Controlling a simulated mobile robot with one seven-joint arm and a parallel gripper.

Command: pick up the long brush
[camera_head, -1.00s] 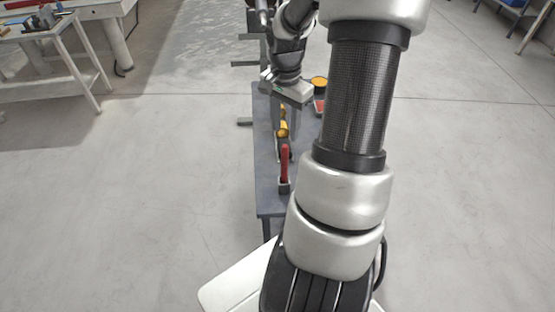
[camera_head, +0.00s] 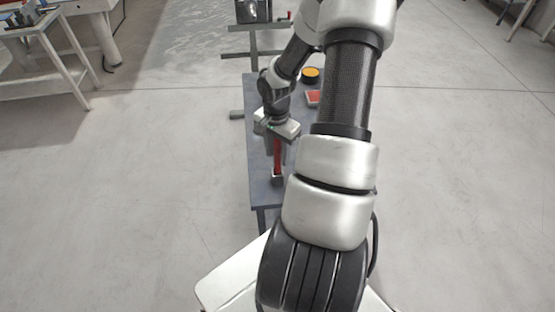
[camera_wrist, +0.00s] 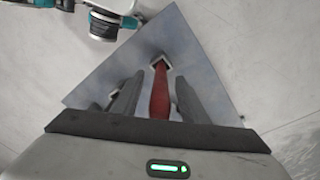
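A long red piece (camera_head: 277,155), which looks like the handle of the long brush, is on the narrow grey-blue table (camera_head: 258,185). Its near end meets a small grey block (camera_head: 276,180). My gripper (camera_head: 276,142) is over its far part. In the wrist view the red handle (camera_wrist: 160,92) lies between the two dark fingers of my gripper (camera_wrist: 161,78). The fingers are apart, with a narrow gap on each side of the handle. I see no bristles; the handle's lower part in that view is hidden by the gripper body.
A round orange-topped item (camera_head: 311,74) and a red item (camera_head: 313,97) are at the table's far right, near my forearm. A white-topped table (camera_head: 40,22) stands at the far left. The floor left of the narrow table is clear.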

